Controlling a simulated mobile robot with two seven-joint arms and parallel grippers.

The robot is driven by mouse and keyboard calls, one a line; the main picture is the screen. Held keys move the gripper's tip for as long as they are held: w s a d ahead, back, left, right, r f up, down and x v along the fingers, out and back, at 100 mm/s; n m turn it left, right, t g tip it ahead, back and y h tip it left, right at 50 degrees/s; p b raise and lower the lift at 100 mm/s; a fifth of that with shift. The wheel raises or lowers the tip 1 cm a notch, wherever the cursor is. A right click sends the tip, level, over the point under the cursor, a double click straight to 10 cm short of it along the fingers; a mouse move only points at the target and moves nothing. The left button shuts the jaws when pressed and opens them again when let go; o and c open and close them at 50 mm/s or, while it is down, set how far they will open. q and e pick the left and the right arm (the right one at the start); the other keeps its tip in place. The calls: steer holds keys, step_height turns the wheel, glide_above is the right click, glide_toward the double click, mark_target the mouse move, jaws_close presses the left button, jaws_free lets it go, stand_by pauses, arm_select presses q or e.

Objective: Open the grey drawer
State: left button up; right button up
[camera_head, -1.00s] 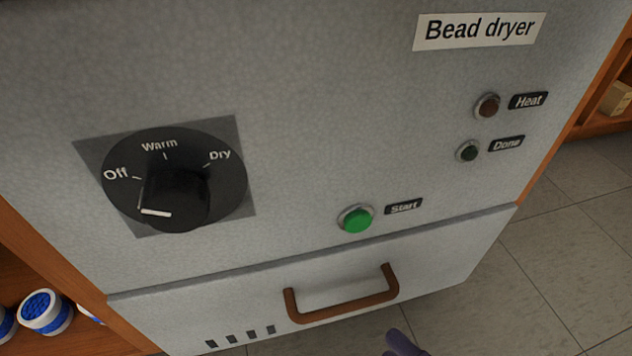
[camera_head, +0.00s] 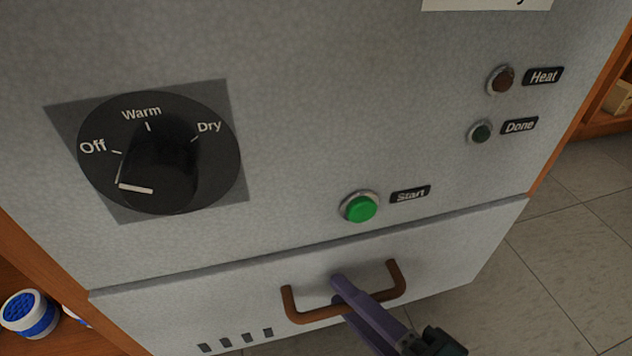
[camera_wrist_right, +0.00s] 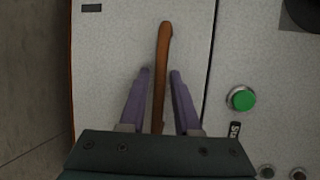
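The grey drawer (camera_head: 210,300) is the bottom front of the bead dryer and looks shut. Its brown bar handle (camera_head: 300,316) runs across it, and the handle also shows in the right wrist view (camera_wrist_right: 163,60). My right gripper (camera_head: 342,296) is at the handle. In the right wrist view its two purple fingers (camera_wrist_right: 160,74) stand apart, one on each side of the bar, with a gap to it on both sides. The drawer front (camera_wrist_right: 105,60) fills the left of that view. My left gripper is out of view.
Above the drawer are a green start button (camera_head: 361,208), a black dial (camera_head: 160,155) and two small lamps (camera_head: 502,80). Blue-and-white jars (camera_head: 30,312) sit on a wooden shelf at the left. Tiled floor (camera_head: 560,260) is clear at the right.

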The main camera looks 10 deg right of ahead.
jaws_close()
stand_by(1.1)
